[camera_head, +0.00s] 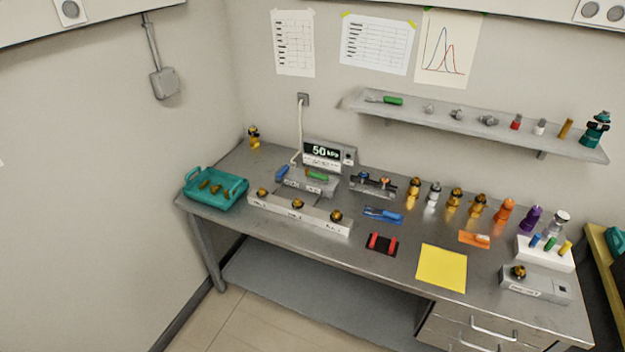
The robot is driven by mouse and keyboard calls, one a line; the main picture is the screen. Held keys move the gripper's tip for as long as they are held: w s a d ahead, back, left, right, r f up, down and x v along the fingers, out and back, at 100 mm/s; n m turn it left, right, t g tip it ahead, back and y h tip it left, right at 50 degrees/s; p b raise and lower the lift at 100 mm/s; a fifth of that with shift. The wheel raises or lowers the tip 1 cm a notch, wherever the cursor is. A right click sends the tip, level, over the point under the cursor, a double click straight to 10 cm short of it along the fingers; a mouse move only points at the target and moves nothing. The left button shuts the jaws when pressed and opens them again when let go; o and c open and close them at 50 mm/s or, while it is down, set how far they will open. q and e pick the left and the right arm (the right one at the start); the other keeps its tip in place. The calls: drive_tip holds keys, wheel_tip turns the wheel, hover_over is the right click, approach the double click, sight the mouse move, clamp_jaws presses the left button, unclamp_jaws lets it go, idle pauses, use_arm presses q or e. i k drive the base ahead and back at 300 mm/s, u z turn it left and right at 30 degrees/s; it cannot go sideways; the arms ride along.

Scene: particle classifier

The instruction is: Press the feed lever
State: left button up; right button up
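A grey unit (303,185) sits at the back left of the metal bench. It carries a blue lever-like part (282,172) on its left and a green lever-like part (317,176) on its right. Its labels are too small to read, so I cannot tell which one is the feed lever. Behind it stands a display box (327,155) reading "50 kPa", with a pale cable running up to a wall socket. Neither of my grippers is in view.
A long pale block (300,214) with dark-topped knobs lies in front of the unit. A teal tray (214,190) is at the left, with a yellow sheet (441,268) at the front. Several bottles (433,193) line the back right, under a wall shelf (470,124).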

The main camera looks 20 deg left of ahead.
sight(284, 169)
drive_tip(key=u, duration=2.65)
drive_tip(key=i, duration=1.6)
drive_tip(key=z, duration=3.25)
